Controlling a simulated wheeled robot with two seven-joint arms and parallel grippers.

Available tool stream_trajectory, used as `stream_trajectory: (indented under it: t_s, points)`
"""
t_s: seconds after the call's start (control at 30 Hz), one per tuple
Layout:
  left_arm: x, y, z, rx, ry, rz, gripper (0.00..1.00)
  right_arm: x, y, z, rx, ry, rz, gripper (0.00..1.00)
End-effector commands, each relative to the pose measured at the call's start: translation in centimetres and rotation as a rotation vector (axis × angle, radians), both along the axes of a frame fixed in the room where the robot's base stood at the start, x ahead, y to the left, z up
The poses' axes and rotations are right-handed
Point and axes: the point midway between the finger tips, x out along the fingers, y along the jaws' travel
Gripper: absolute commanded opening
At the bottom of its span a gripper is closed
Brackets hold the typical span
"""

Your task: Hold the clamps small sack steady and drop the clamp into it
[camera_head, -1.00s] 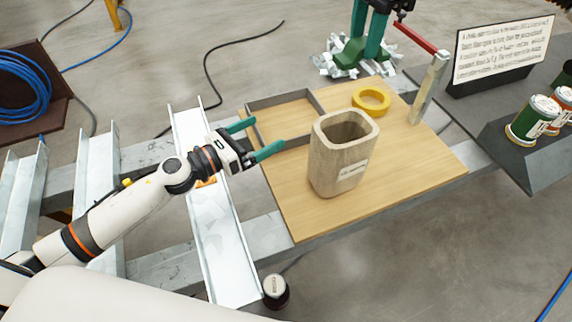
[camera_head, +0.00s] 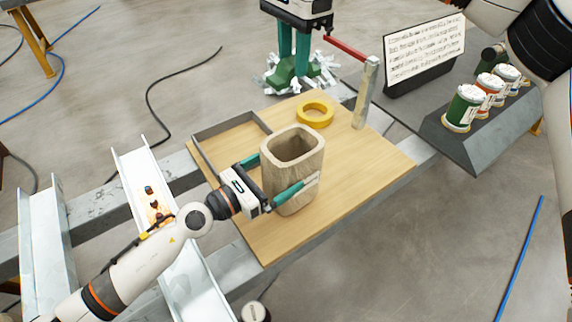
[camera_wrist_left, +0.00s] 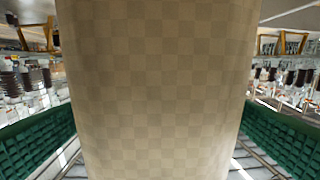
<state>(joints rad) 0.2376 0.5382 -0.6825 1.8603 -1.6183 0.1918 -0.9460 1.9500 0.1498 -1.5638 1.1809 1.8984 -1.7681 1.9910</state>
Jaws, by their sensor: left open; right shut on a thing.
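The clamps small sack (camera_head: 286,165) is a tan, open-topped, rounded-square bag standing upright on the wooden board; its inside looks empty where it shows. My left gripper (camera_head: 279,172) is open, with its green fingers on either side of the sack. In the left wrist view the sack (camera_wrist_left: 160,90) fills the space between the fingers, which look apart from it. My right gripper (camera_head: 296,56) points down beyond the board at the top.
A whitish crumpled heap (camera_head: 325,80) lies beyond. A lettered sign (camera_head: 424,55) and several cans (camera_head: 464,108) stand at right. The board's front right is clear.

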Motion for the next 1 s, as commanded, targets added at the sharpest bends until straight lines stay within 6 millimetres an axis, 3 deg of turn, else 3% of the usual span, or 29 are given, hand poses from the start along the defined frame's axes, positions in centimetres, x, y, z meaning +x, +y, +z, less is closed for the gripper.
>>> stream_trajectory:
  t_s: [0.23,0.6,0.83,1.0]
  points:
    - [1.9,-2.3,0.1,-0.001,0.0,0.0,1.0,0.0,0.0,0.1,0.001,-0.001,0.0,0.0]
    - [2.2,-2.7,0.0,0.001,0.001,0.0,1.0,0.0,0.0,0.1,0.001,-0.001,0.0,0.0]
    - [2.2,-2.6,0.0,0.001,0.001,0.0,0.64,0.0,0.0,0.1,0.001,-0.001,0.0,0.0]
    - [2.2,-2.6,0.0,0.001,0.001,0.0,0.62,0.0,0.0,-0.4,0.0,0.0,0.0,0.0]
